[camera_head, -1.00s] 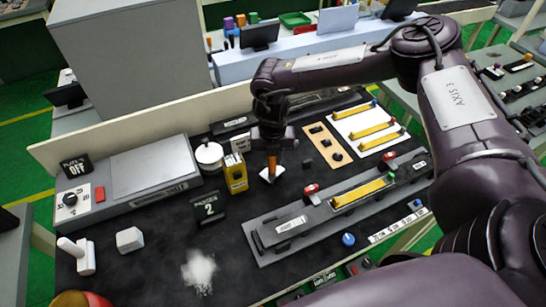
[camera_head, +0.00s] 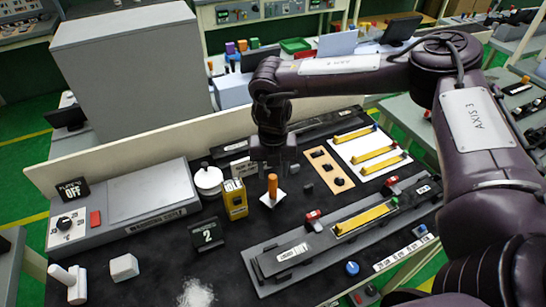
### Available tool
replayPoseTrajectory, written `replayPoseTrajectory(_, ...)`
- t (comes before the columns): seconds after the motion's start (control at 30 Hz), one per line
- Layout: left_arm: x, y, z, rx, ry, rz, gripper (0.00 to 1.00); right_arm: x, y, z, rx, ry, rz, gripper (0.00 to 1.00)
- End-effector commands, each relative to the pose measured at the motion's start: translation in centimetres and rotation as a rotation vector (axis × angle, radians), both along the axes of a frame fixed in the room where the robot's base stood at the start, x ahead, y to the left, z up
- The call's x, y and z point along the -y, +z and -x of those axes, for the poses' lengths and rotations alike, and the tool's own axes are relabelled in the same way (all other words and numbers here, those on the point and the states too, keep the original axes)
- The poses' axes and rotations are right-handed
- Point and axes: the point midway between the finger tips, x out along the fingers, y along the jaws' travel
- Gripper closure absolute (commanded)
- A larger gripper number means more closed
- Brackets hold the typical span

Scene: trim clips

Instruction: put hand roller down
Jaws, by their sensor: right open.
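The hand roller (camera_head: 272,185), seen as an upright orange handle over a white foot, stands on the dark bench top (camera_head: 160,245) near its middle. My right gripper (camera_head: 272,163) is just above the handle, open and apart from it, with its fingers pointing down. The roller's lower end is too small to make out clearly. My left gripper is not in view.
A yellow box (camera_head: 235,199) and a white lidded pot (camera_head: 208,180) stand left of the roller. A black sign with a 2 (camera_head: 207,234) is in front. A grey fixture with a yellow strip (camera_head: 362,217) lies to the right. A wooden plate (camera_head: 329,170) is behind right.

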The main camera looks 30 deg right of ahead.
Motion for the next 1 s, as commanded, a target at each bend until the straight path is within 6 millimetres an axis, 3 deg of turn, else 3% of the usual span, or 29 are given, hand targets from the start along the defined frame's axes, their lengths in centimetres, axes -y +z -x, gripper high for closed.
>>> replayPoseTrajectory(0.2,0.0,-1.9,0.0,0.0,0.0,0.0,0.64,0.0,4.3,-0.1,0.004,0.001,-0.001,0.56)
replayPoseTrajectory(0.4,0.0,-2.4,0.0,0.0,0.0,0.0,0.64,0.0,6.6,0.0,0.0,0.0,0.0,0.56)
replayPoseTrajectory(1.0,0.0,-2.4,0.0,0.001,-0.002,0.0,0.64,0.0,7.0,0.0,-0.001,0.0,0.0,0.56)
